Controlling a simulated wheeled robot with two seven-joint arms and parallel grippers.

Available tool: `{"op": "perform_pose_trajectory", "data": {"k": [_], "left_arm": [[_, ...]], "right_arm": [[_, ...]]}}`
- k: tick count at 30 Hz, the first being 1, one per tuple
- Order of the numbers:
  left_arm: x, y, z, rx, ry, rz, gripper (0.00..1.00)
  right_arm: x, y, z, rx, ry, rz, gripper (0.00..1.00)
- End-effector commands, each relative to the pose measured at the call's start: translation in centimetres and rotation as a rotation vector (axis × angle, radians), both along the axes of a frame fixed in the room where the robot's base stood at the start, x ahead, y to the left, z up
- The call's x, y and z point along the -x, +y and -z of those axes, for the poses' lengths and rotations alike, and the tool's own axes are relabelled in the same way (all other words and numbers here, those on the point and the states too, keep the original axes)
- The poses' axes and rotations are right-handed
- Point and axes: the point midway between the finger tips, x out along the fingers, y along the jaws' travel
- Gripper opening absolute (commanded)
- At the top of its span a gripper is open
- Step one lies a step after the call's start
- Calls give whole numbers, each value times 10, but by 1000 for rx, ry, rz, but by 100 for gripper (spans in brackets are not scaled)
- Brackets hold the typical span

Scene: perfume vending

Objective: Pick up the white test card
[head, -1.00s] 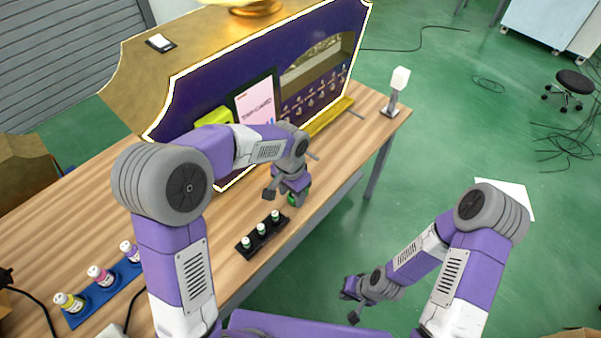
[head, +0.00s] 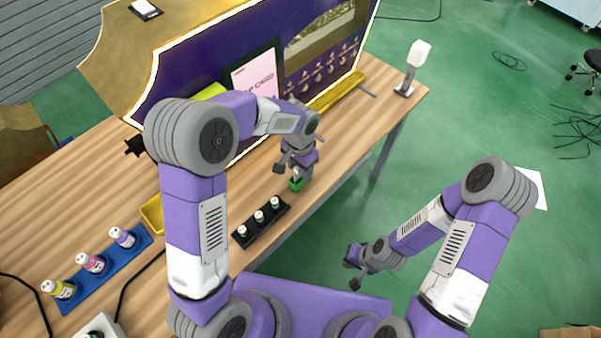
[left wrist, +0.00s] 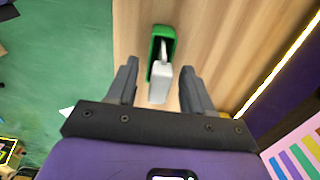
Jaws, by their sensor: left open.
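The white test card (left wrist: 158,85) stands in a small green holder (left wrist: 162,42) on the wooden table in the left wrist view. The holder (head: 296,184) also shows in the head view, just under my left gripper (head: 296,167). In the left wrist view my left gripper (left wrist: 160,76) is open, with one finger on each side of the card and a gap at both sides. In the head view the card is mostly hidden by the gripper. My right gripper (head: 353,270) is open and empty, off the table's front edge.
A black rack (head: 262,222) with several small vials stands left of the holder. A blue rack (head: 105,270) holds coloured bottles at far left. The purple and gold vending machine (head: 215,60) stands behind. A white-headed stand (head: 419,54) is at the table's right end.

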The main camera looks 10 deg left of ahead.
Motion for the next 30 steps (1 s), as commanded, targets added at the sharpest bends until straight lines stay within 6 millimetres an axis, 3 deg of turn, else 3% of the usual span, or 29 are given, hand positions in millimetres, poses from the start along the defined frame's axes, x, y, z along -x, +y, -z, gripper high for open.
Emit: {"op": "perform_pose_trajectory", "data": {"k": [5, 15, 23, 26, 30], "left_arm": [[0, 0, -1, 1, -1, -1, 51], [0, 0, -1, 1, -1, 0, 0], [0, 0, -3, 1, -1, -1, 0], [-1, 0, -12, 1, -3, -1, 0], [-1, 0, -39, 2, -6, -1, 0]], "right_arm": [[0, 0, -1, 0, 0, 0, 0], [0, 0, -1, 0, 0, 0, 0], [0, 0, -2, 0, 0, 0, 0], [0, 0, -5, 0, 0, 0, 0], [0, 0, -15, 0, 0, 0, 0]]}}
